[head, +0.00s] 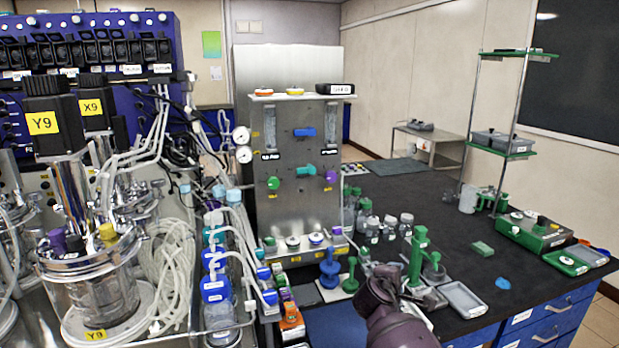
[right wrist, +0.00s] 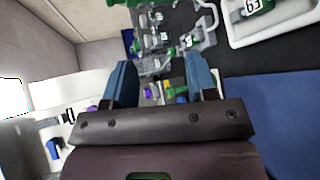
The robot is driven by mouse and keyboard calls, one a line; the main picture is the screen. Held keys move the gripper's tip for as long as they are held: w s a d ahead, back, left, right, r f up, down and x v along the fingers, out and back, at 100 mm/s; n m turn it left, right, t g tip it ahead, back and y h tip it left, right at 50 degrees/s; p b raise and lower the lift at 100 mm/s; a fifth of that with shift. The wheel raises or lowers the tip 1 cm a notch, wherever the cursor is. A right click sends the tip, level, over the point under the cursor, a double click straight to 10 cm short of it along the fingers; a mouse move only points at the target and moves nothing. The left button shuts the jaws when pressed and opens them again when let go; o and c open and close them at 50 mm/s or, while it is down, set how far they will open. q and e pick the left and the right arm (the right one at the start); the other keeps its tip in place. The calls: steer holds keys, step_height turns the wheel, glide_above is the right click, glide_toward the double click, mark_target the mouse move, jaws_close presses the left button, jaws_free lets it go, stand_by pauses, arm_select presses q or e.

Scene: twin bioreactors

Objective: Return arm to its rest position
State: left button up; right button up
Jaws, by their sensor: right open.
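My right arm comes in from the bottom of the head view, and its dark wrist (head: 385,300) is over the front edge of the black bench (head: 455,215). In the right wrist view my right gripper (right wrist: 162,72) has its two blue fingers wide apart. No object is held between them; small purple and yellow-green parts show beyond the gap. The fingertips cannot be made out in the head view. My left gripper is in neither view.
A steel panel (head: 295,215) with valves stands left of my arm, beside the Y9 bioreactor (head: 95,285). A green stand (head: 419,250) and a grey tray (head: 462,298) are close by. The bench's middle right is mostly clear.

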steer(key=s+d+f+m+y, duration=0.2)
steer(key=s+f+m, duration=0.2)
steer(key=s, duration=1)
steer(key=s+d+f+m+y, duration=0.2)
steer(key=s+f, duration=0.6)
steer(key=s, duration=0.5)
steer(key=s+d+f+m+y, duration=0.2)
steer(key=s+f+m, duration=0.4)
steer(key=s, duration=0.8)
steer(key=shift+s+f+m+y, duration=0.15)
steer(key=shift+s+m+y, duration=0.25)
steer(key=shift+y, duration=0.5)
steer(key=shift+d, duration=0.1)
